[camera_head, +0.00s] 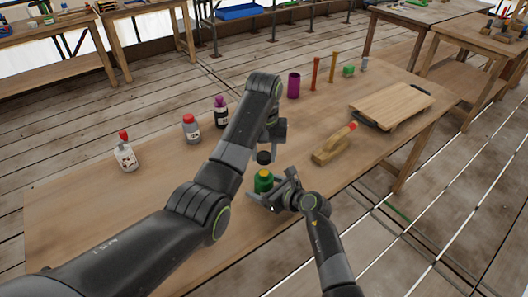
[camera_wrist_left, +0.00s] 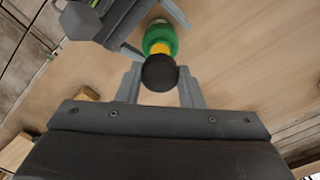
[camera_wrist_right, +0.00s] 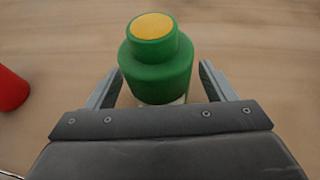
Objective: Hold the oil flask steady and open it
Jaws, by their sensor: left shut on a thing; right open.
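The oil flask (camera_head: 264,183) is green with a yellow top and stands upright on the wooden table. Its body and uncovered yellow top show closely in the right wrist view (camera_wrist_right: 158,72). A black cap (camera_head: 264,157) is above the flask, apart from it. My left gripper (camera_head: 268,151) is shut on the cap, with a finger on each side in the left wrist view (camera_wrist_left: 160,84). My right gripper (camera_head: 271,190) is open low around the flask, one finger on each side. It also shows in the right wrist view (camera_wrist_right: 158,86). The flask's base is partly hidden.
A wooden float with a red-tipped handle (camera_head: 333,145) and a board (camera_head: 391,106) lie to the right. A white bottle (camera_head: 125,153), a grey bottle (camera_head: 191,129) and a purple-capped bottle (camera_head: 221,112) stand at left. A purple cup (camera_head: 293,85) stands behind.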

